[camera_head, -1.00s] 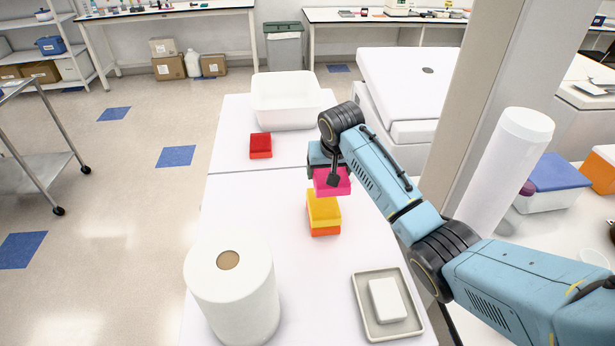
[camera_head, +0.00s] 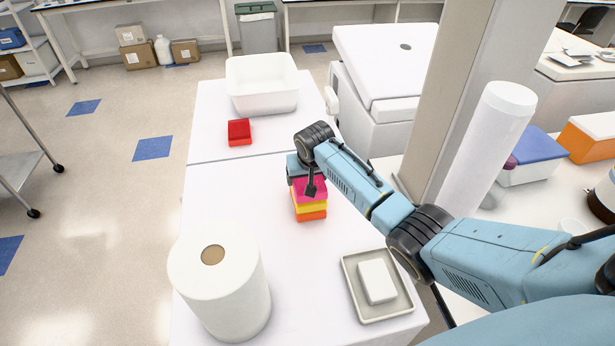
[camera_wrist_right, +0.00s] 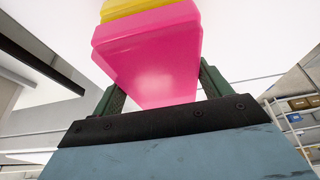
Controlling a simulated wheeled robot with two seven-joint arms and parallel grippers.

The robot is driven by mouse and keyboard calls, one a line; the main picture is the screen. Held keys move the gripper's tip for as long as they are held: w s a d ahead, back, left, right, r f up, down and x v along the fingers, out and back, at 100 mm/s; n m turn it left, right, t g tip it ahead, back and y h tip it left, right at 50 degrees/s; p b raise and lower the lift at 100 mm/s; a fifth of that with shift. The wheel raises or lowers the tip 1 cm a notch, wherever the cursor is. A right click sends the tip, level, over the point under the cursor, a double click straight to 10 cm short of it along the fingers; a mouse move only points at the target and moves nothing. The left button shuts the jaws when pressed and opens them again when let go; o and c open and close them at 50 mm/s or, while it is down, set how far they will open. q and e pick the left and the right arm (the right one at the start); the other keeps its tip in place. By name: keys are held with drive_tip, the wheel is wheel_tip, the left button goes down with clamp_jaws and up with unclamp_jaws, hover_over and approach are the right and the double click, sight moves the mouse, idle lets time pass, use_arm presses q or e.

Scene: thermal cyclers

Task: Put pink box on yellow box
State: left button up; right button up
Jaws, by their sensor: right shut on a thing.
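The pink box (camera_head: 300,187) sits directly above the yellow box (camera_head: 311,207) in the head view and looks to be touching it. The yellow box is on an orange box (camera_head: 312,216) on the white table. My right gripper (camera_head: 309,188) is shut on the pink box from above. In the right wrist view the pink box (camera_wrist_right: 152,55) fills the space between the fingers, with the yellow box (camera_wrist_right: 130,9) beyond it. Whether the pink box rests fully on the yellow one is hard to tell. My left gripper is not in view.
A red box (camera_head: 239,132) and a white bin (camera_head: 262,84) stand farther back on the table. A paper roll (camera_head: 220,290) stands at the front left. A grey tray (camera_head: 352,270) with a white block (camera_head: 377,281) lies at the front right. The table left of the stack is clear.

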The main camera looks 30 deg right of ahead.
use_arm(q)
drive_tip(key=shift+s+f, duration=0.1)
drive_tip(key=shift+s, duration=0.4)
use_arm(e)
drive_tip(key=o, duration=1)
drive_tip(key=shift+o, duration=0.2)
drive_tip(key=shift+s+r, duration=0.15)
drive_tip(key=shift+r, duration=0.45)
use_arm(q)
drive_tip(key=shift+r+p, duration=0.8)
use_arm(e)
drive_tip(key=v, duration=1.1)
drive_tip(key=shift+s+f, duration=0.15)
